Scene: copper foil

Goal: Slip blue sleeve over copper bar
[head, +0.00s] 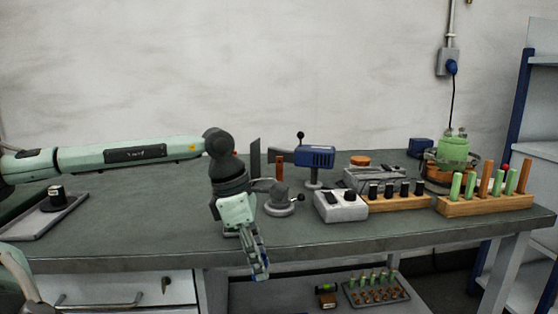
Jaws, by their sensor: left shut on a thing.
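My left gripper (260,268) hangs in front of the table's front edge, fingers pointing down. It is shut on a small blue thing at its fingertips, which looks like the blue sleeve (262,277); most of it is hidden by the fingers. An upright copper bar (280,168) stands farther back on the table, behind my left wrist, beside a grey round-based fixture. The gripper is apart from the bar, lower and nearer. My right gripper is not in view.
A blue-headed device (315,157) stands just right of the bar. A white box (340,206), a wooden rack with black-topped pieces (396,202) and a rack of green and copper rods (486,206) fill the right side. A grey tray (42,222) lies at left.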

